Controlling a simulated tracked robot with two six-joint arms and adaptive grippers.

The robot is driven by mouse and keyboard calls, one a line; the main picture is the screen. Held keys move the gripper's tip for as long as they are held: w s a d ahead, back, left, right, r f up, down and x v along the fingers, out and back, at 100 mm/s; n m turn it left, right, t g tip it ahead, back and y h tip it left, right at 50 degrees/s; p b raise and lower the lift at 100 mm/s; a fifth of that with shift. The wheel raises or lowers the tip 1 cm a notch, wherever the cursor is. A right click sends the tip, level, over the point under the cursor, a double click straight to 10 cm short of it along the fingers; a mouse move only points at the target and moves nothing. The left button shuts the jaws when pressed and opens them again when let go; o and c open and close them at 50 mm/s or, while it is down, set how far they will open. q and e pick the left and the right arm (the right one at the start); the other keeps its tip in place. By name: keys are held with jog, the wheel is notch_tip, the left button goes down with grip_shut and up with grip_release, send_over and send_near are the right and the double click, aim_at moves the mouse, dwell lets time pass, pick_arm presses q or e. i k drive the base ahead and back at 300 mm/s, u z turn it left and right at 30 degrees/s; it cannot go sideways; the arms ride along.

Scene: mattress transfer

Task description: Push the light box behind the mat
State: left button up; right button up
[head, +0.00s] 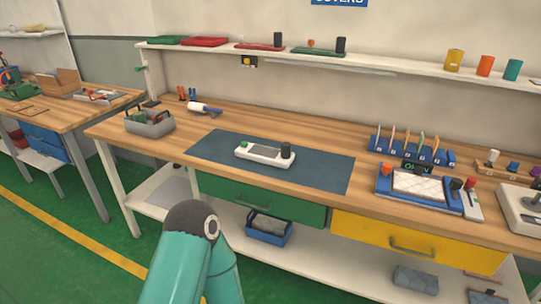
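A dark blue-grey mat (222,148) lies flat on the wooden workbench, near its front edge. A long, low, light-coloured box (264,155) rests on the middle of the mat. It has a green button at its left end, a grey panel on top and a black cylinder at its right end. I take this to be the light box, though no label confirms it. A teal arm link of mine with a dark joint rises at the bottom, in front of the bench. Neither gripper is in view.
The workbench (330,142) has a bare strip behind the mat. A grey tool caddy (150,123) and a white-and-blue tool (204,109) stand left of the mat. A blue tray (418,187) with a white pad stands right. A shelf (300,56) runs above the back.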

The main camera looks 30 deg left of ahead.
aim_at(264, 149)
jog(key=z, duration=0.2)
jog(key=i, duration=0.2)
jog(key=u, duration=3.1)
jog(key=i, duration=3.1)
jog(key=z, duration=1.05)
